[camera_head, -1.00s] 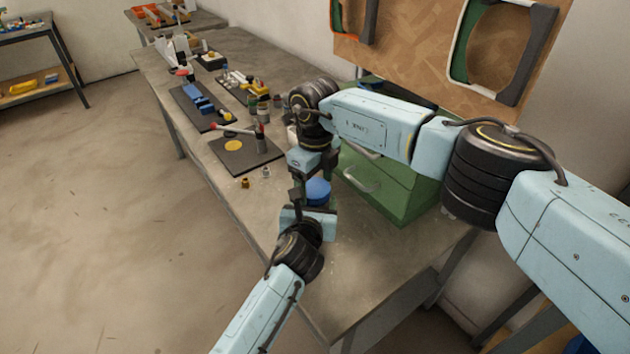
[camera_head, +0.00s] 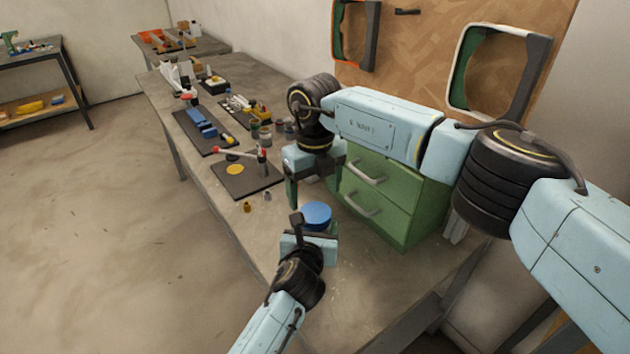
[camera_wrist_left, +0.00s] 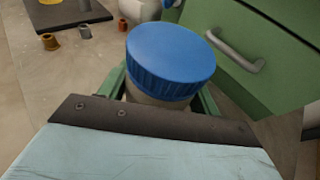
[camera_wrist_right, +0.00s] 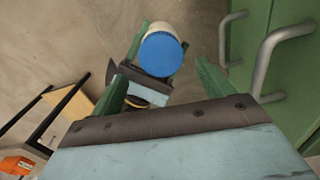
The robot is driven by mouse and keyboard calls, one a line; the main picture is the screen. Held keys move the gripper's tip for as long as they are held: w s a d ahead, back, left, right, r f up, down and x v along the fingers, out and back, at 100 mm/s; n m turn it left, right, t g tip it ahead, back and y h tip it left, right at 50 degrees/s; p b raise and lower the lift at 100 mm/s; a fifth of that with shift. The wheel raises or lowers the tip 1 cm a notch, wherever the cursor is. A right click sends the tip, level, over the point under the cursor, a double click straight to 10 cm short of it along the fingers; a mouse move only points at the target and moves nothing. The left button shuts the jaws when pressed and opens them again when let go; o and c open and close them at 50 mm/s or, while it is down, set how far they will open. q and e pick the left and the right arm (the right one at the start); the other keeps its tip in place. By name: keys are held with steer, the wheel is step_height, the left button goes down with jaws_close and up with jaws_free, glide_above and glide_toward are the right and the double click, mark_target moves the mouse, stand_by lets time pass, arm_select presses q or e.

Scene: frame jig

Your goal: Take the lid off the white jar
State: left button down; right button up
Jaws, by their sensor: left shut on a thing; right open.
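The white jar (camera_wrist_right: 157,29) wears its blue lid (camera_head: 316,215), which also shows large in the left wrist view (camera_wrist_left: 170,55). The lid sits on top of the jar. My left gripper (camera_wrist_left: 160,98) is shut on the jar's body below the lid, with a green finger on either side. Most of the jar's body is hidden by the lid and the gripper. My right gripper (camera_head: 314,188) is open and empty, above the lid and apart from it. In the right wrist view the lid (camera_wrist_right: 160,54) appears beyond the spread fingers, between them.
A green drawer cabinet (camera_head: 405,205) with pale handles stands close behind the jar. The front right of the bench (camera_head: 370,265) is clear.

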mark_target(315, 212)
steer(key=m, duration=0.3)
steer(key=r+m, duration=0.1)
steer(key=m, duration=0.1)
steer(key=shift+r+m, duration=0.15)
steer(key=shift+m, duration=0.25)
steer(key=m, duration=0.3)
steer(key=r+m, duration=0.1)
steer(key=m, duration=0.2)
steer(key=shift+r+m, duration=0.1)
steer(key=shift+m, duration=0.3)
steer(key=shift+f, duration=3.95)
steer(key=shift+c, duration=0.2)
